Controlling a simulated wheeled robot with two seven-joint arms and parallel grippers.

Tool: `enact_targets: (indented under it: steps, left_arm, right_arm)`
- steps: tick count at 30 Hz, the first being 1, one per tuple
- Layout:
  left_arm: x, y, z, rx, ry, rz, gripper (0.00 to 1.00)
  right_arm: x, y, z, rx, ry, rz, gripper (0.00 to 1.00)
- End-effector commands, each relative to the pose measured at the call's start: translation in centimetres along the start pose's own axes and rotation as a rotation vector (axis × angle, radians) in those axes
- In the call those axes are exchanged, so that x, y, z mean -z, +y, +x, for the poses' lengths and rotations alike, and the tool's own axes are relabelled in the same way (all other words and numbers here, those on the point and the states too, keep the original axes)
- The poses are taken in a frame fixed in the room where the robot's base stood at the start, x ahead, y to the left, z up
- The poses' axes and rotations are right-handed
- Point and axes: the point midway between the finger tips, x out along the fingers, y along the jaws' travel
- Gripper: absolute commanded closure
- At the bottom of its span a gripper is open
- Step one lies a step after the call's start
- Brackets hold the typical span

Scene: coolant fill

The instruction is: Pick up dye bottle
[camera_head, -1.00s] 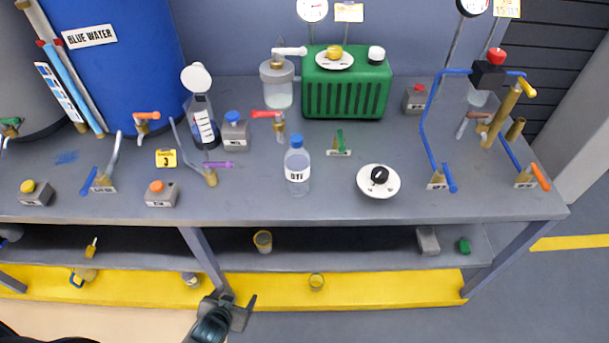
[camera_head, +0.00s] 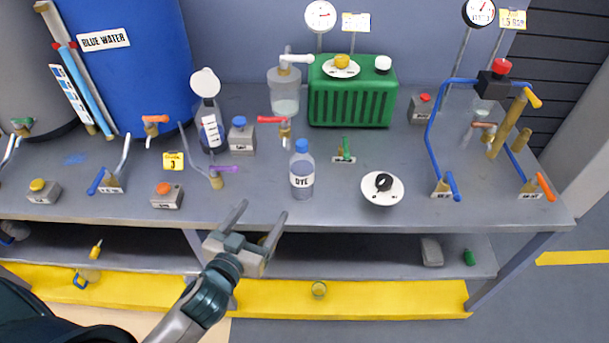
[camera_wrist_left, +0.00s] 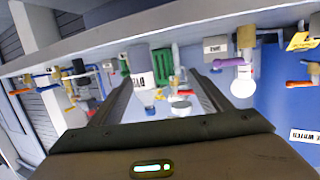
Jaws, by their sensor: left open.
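The dye bottle (camera_head: 302,172) is a clear bottle with a blue cap and a white "DYE" label. It stands upright on the grey bench near its front edge. My left gripper (camera_head: 261,216) is open and empty, in front of the bench edge, to the left of and nearer than the bottle. In the left wrist view the bottle (camera_wrist_left: 138,66) appears upside down beyond the open fingers (camera_wrist_left: 160,92), apart from them. My right gripper is not in view.
A white round cap with a black knob (camera_head: 381,188) stands right of the bottle. A small green-handled valve (camera_head: 344,152) and a red-handled valve (camera_head: 285,130) stand behind it. A purple-handled valve (camera_head: 217,178) is to the left. The green ribbed tank (camera_head: 350,98) is farther back.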

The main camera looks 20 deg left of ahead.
Motion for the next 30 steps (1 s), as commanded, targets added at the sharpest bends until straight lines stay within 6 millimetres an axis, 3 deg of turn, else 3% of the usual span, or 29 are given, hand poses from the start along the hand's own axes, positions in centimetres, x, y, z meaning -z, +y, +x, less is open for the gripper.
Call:
enact_targets:
  steps: [9,23,30]
  left_arm:
    - [4.0,2.6,0.8,-0.144,0.187,0.000,0.29]
    - [4.4,2.8,1.0,-0.156,0.200,-0.001,0.29]
    - [5.1,3.1,3.1,-0.155,0.200,0.001,0.29]
  right_arm:
    - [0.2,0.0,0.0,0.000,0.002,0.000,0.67]
    - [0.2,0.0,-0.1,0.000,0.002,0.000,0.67]
    - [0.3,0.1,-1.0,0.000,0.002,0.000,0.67]
